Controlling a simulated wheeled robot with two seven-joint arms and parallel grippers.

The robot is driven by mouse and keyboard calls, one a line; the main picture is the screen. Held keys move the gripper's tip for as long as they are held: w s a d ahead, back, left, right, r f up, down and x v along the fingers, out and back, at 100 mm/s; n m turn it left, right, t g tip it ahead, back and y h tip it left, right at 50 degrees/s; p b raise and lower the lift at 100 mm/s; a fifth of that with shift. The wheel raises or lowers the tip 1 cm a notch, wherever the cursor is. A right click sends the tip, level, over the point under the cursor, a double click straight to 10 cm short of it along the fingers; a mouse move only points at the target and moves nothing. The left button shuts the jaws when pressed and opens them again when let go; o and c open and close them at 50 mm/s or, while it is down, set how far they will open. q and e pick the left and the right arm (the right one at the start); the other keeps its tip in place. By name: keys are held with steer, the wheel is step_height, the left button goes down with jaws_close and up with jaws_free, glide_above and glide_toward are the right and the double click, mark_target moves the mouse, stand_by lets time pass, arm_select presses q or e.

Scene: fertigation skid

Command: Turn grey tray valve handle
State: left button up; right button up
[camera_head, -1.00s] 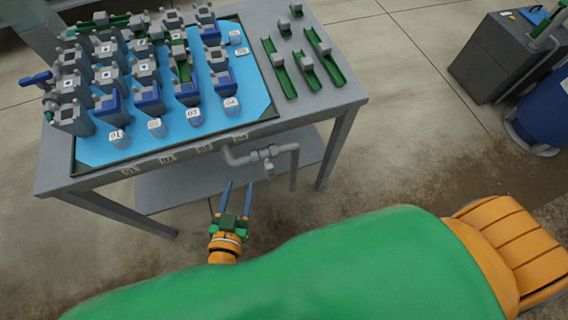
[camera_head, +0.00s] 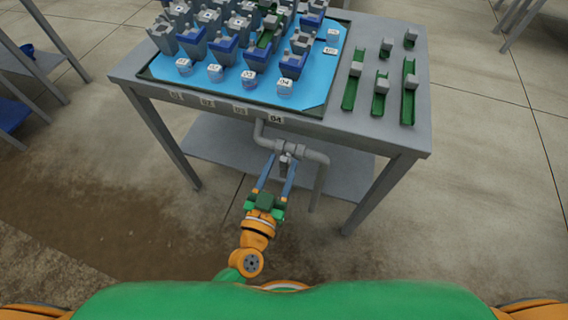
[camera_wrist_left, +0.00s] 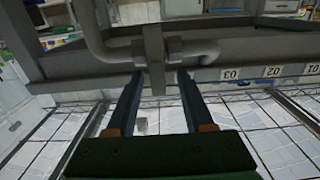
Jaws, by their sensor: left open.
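The grey tray valve (camera_head: 287,149) sits in the grey drain pipe (camera_head: 316,158) below the front edge of the table. Its grey handle (camera_wrist_left: 154,58) hangs down as a flat lever in the left wrist view. My left gripper (camera_head: 280,163) is open, with its two blue fingers reaching up at the valve from the front. In the left wrist view, the fingertips (camera_wrist_left: 161,78) stand one on each side of the handle's lower part, with visible gaps. From the head, the handle is small and partly hidden between the fingers. My right gripper is in neither view.
The grey table (camera_head: 397,140) carries a blue tray (camera_head: 312,104) with several grey and blue fittings and numbered jars. Green channels (camera_head: 381,92) lie at its right. A lower shelf (camera_head: 225,150) and table legs are behind the pipe. The floor in front is clear.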

arm_select(q)
steer(key=shift+w+d, duration=0.35)
steer(key=shift+w, duration=0.3)
jaws_close()
